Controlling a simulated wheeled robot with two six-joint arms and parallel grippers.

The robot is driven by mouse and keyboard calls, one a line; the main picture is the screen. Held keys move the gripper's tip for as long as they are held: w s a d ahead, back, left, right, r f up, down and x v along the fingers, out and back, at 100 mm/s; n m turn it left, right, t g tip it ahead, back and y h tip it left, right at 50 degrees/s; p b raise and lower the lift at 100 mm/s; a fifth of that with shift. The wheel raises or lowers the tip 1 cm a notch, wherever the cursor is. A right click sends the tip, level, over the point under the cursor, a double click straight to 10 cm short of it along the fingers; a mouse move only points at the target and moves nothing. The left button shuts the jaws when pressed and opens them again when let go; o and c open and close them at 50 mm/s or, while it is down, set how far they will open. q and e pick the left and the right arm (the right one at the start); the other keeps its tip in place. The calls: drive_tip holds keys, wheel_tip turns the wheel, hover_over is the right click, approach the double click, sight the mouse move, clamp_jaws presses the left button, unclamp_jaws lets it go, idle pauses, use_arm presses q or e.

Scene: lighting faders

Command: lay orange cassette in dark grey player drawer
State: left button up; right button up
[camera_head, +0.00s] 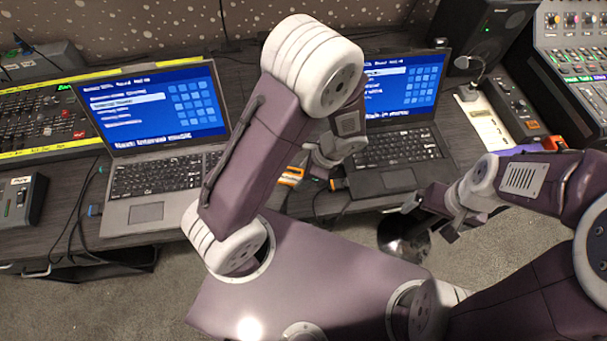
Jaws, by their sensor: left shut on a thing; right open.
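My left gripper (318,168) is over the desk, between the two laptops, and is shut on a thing. A small orange piece, which looks like the orange cassette (291,176), shows at its fingertips, partly hidden by my arm. My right gripper (427,218) is open and empty in front of the right laptop, near the desk's front edge. I cannot make out the dark grey player drawer; my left arm covers part of the desk.
A left laptop (160,178) and a right laptop (398,150) stand open on the dark desk. Mixing consoles are at the far left (45,120) and right (575,60). A speaker (487,35) stands at the back. Cables lie near the left laptop.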

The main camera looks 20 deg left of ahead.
use_arm(q)
drive_tip(key=shift+s+f, duration=0.1)
drive_tip(key=shift+f, duration=0.05)
drive_tip(key=o, duration=1.5)
